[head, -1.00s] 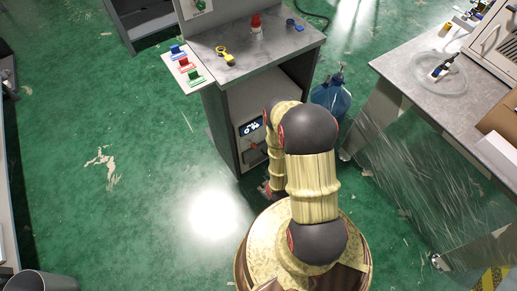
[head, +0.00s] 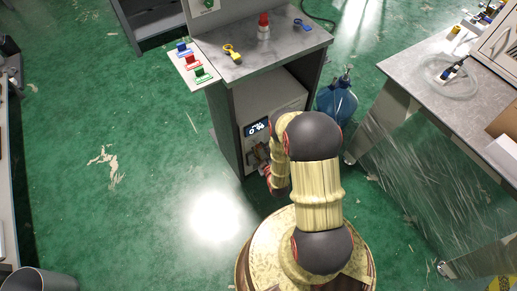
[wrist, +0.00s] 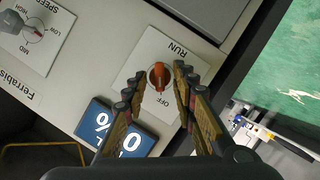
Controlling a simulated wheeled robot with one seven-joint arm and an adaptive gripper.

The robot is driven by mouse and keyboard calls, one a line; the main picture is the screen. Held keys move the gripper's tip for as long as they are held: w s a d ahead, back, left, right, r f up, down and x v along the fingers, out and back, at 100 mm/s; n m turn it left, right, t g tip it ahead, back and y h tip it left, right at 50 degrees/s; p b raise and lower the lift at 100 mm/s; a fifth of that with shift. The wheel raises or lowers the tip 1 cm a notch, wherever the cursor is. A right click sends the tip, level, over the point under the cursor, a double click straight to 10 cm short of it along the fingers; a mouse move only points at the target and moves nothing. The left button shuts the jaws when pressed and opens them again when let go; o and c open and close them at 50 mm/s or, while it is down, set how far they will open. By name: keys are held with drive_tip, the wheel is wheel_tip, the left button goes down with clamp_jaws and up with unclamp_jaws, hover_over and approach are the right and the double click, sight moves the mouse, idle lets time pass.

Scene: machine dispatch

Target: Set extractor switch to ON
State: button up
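In the wrist view, an orange rotary knob (wrist: 158,75) sits on a white plate marked RUN and OFF (wrist: 130,68). I cannot tell for sure which mark it points to. My gripper (wrist: 160,82) is open, with one finger on each side of the knob. Whether the fingers touch it is unclear. In the head view, the machine (head: 266,100) stands inside the grey cabinet with a lit display (head: 257,128). My arm partly hides its front, and the fingertips are not clear there.
A grey speed knob (wrist: 30,32) and a blue display (wrist: 118,128) share the panel. A blue jug (head: 337,103) stands right of the cabinet (head: 225,125). The cabinet top holds yellow and blue tools and a red-capped item. Green floor is clear at left.

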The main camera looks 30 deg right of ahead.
drive_tip(key=shift+x, duration=1)
drive_tip(key=shift+c, duration=1.2)
drive_tip(key=c, duration=0.4)
clamp_jaws()
